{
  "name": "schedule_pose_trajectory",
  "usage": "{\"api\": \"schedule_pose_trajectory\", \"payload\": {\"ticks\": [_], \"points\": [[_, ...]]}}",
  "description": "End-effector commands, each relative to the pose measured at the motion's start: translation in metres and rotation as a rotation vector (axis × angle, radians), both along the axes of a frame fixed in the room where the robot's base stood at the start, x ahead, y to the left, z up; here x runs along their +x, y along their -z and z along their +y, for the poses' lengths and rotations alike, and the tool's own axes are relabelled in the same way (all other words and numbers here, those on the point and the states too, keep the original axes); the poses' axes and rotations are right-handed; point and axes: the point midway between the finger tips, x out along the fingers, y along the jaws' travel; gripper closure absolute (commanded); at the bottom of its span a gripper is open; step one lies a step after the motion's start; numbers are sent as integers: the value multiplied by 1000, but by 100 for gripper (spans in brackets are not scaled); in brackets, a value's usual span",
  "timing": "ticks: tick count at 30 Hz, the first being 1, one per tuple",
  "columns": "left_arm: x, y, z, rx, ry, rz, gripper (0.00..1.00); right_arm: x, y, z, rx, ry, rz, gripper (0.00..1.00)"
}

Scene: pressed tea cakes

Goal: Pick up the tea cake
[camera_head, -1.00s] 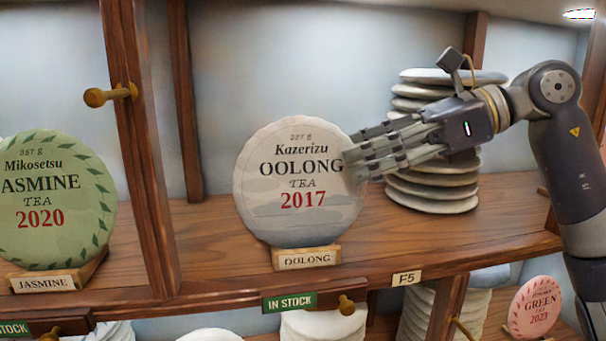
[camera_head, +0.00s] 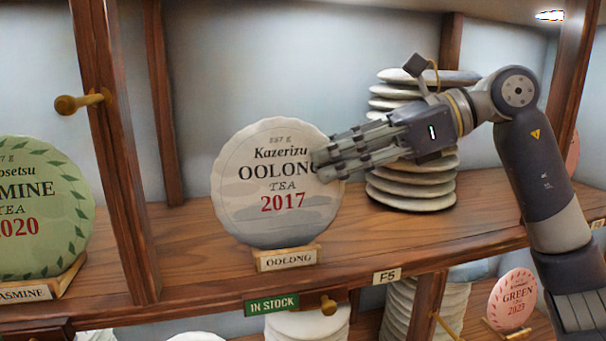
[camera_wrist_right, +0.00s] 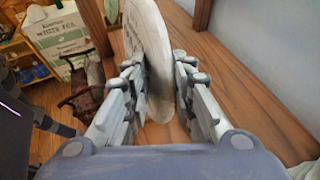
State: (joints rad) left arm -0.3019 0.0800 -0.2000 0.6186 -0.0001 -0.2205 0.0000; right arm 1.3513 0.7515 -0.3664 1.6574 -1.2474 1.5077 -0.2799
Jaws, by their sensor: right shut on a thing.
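The oolong tea cake (camera_head: 272,205) is a pale grey round disc labelled "Kazerizu OOLONG TEA 2017". It stands upright on a small wooden stand (camera_head: 287,257) with an OOLONG label, on the shelf. My right gripper (camera_head: 325,160) reaches in from the right and is shut on the disc's right edge. In the right wrist view the tea cake (camera_wrist_right: 150,50) shows edge-on between the two fingers of the gripper (camera_wrist_right: 160,85). Part of the disc's right edge is hidden behind the fingers in the head view.
A stack of pale discs (camera_head: 412,190) stands behind my right gripper. A green jasmine tea cake (camera_head: 45,215) stands at the left, beyond a wooden post (camera_head: 118,170) with a brass peg (camera_head: 78,103). A pink green-tea cake (camera_head: 513,300) stands on the lower shelf.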

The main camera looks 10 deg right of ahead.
Motion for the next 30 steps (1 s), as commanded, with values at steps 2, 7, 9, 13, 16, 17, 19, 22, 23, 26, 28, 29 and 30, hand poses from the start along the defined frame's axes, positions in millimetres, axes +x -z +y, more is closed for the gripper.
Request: {"api": "schedule_pose_trajectory", "payload": {"ticks": [2,7,9,13,16,17,19,22,23,26,28,29,30], "points": [[1,0,0,0,0,-2,74,0,0,0,0,1,-1,100],[2,3,0,-1,0,-3,74,1,-5,0,0,1,-1,100],[2,5,0,-1,0,-4,74,0,-9,0,1,0,-3,100],[3,9,0,-1,0,-5,74,0,-19,0,2,0,-4,100],[4,12,0,-1,0,-6,74,0,-29,0,2,1,-4,100],[4,13,0,-1,0,-6,74,0,-32,0,2,-1,-5,100],[4,21,0,-1,0,-6,74,-7,-34,1,0,-1,-7,100],[4,34,0,-1,0,-6,74,-31,-33,4,-2,0,-8,100],[4,38,0,-1,0,-6,74,-38,-34,6,-1,-1,-10,100],[4,50,-1,-1,0,-7,74,-66,-36,10,-2,0,-11,100],[4,58,0,-1,0,-7,74,-85,-37,13,-2,1,-10,100],[4,61,-1,-1,0,-6,74,-93,-39,14,-1,-1,-10,100],[4,65,-1,-1,0,-6,74,-103,-40,16,-1,0,-10,100]]}}
